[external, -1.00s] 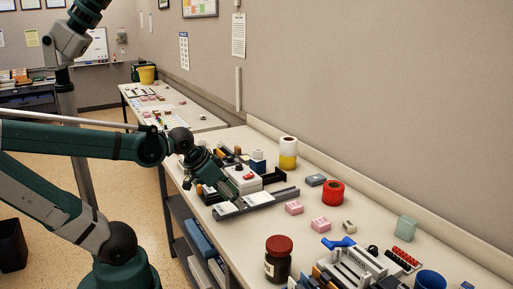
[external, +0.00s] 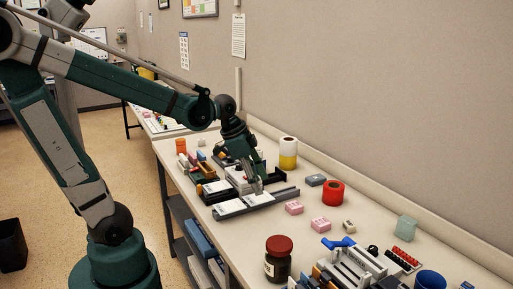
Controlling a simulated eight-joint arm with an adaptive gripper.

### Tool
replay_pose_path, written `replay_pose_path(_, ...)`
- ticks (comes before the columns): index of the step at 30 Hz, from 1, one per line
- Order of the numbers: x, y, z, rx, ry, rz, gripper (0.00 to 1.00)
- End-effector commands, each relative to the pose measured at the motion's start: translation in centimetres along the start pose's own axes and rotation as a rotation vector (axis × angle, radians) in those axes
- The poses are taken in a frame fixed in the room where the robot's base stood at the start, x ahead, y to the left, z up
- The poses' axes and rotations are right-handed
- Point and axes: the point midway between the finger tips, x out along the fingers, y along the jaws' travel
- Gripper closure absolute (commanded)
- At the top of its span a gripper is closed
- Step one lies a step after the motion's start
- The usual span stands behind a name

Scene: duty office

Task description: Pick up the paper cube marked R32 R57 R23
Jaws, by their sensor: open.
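No marking R32 R57 R23 can be read at this size, so I cannot tell which thing is the paper cube. Small block-like candidates are a pale beige cube (external: 348,226) and two pink blocks, one nearer the wall end (external: 293,208) and one closer to the camera (external: 321,224). All three lie on the bench, right of my gripper. My gripper (external: 258,190) points down over the black and grey trays, in front of a white box (external: 238,174) that it partly hides. It is open, and I see nothing held in it.
A crowded rack (external: 355,268) and blue cup (external: 430,280) stand at front right.

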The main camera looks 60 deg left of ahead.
Motion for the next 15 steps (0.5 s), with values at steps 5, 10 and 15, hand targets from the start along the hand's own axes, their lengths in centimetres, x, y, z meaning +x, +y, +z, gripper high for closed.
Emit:
replay_pose_path(5, 0.1, -1.1, -1.8, 0.093, -0.019, 0.043, 0.51)
replay_pose_path(10, 0.6, -1.9, -3.2, 0.185, -0.033, 0.088, 0.51)
replay_pose_path(15, 1.3, -2.8, -4.5, 0.279, -0.04, 0.134, 0.51)
